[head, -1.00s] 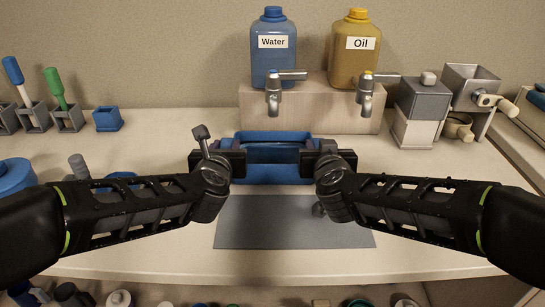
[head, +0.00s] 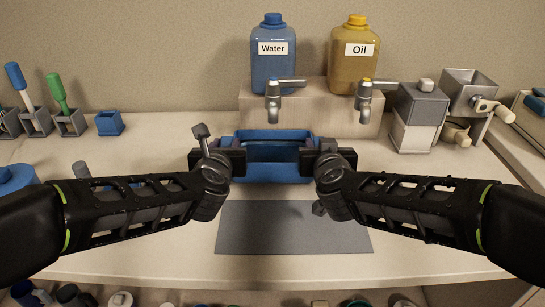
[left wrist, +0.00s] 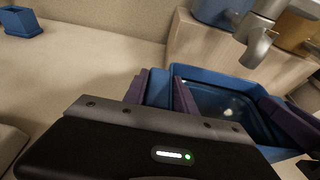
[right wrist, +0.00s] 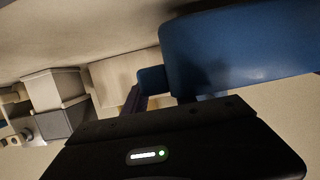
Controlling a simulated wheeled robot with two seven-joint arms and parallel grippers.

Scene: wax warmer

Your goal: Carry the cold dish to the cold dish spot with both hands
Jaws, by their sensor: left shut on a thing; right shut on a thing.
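The cold dish is a blue rectangular tub (head: 272,173) between my two grippers, below and in front of the taps in the head view. It also shows in the left wrist view (left wrist: 205,75), with liquid inside, and in the right wrist view (right wrist: 240,50). My left gripper (head: 236,160) is shut on the dish's left end; its dark fingers straddle the end in the left wrist view. My right gripper (head: 310,160) is shut on the right end, its fingers mostly hidden. I cannot tell which marked place, if any, is the cold dish spot.
A grey mat (head: 290,228) lies in front of the dish. Behind stands a wooden block (head: 315,120) with the Water jug (head: 272,65), the Oil jug (head: 358,65) and their taps. A grinder-like machine (head: 420,105) is at right; a small blue box (head: 109,123) is at left.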

